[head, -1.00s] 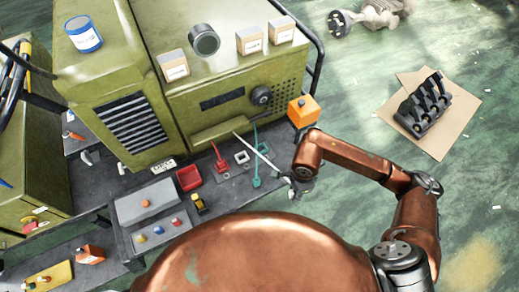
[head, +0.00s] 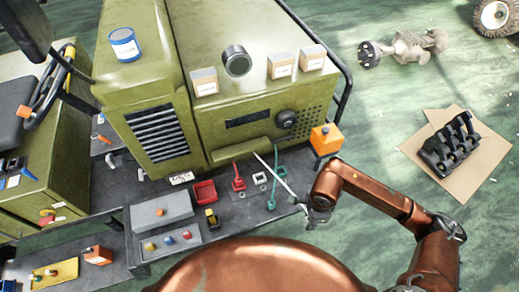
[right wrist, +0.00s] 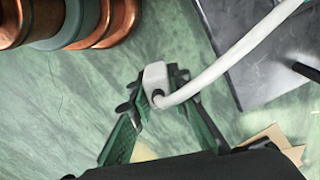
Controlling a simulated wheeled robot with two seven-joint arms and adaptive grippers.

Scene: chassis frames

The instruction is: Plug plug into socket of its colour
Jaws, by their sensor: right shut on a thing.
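My right gripper (right wrist: 158,100) is shut on a white plug (right wrist: 155,78); a thick white cable curves from the plug to the upper right of the wrist view. In the head view the right gripper (head: 318,207) is at the right edge of the dark bench, and the white cable (head: 283,182) runs from it to the green machine's front. A red plug (head: 239,184) and a teal plug (head: 272,203) with their cables are on the bench top. A pale square frame (head: 259,178), perhaps a socket, lies between them. The left gripper is out of view.
The green machine (head: 240,90) stands behind the bench (head: 120,185). An orange box (head: 326,139) is near the arm.

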